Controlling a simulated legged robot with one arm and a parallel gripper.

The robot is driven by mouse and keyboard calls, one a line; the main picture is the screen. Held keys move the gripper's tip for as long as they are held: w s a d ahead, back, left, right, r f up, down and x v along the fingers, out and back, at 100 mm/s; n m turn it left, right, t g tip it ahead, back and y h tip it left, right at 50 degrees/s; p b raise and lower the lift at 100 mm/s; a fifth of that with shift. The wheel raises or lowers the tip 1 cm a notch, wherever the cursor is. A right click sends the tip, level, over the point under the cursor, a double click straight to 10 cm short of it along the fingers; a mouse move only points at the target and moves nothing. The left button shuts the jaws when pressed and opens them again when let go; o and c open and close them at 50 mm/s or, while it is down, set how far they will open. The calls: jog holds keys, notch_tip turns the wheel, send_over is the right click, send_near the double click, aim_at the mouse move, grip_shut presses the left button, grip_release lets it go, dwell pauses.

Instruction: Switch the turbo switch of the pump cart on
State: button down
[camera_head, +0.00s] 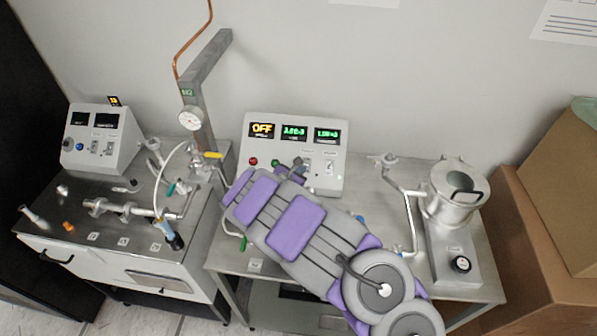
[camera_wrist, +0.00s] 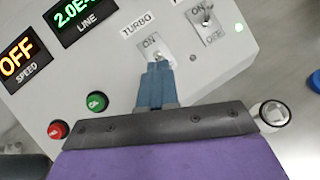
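The turbo switch (camera_wrist: 156,56) is a small toggle under the TURBO label on the pump cart's sloped control panel (camera_wrist: 110,70). An ON mark shows above it. The lower part of its plate is hidden by my fingers, and I cannot tell its position for certain. My gripper (camera_wrist: 157,70) points up the panel with its blue fingertips together, right at the lower side of the toggle; contact is unclear.
The SPEED display (camera_wrist: 16,62) reads OFF. A red button (camera_wrist: 58,130) and green button (camera_wrist: 96,101) lie left of my fingers, and another toggle (camera_wrist: 207,14) lies upper right. A metal vessel (camera_head: 455,190) stands right, a second bench (camera_head: 120,235) left, cardboard boxes (camera_head: 540,240) far right.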

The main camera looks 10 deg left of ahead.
jog(key=shift+r+p, duration=0.4)
jog(key=shift+r, duration=0.45)
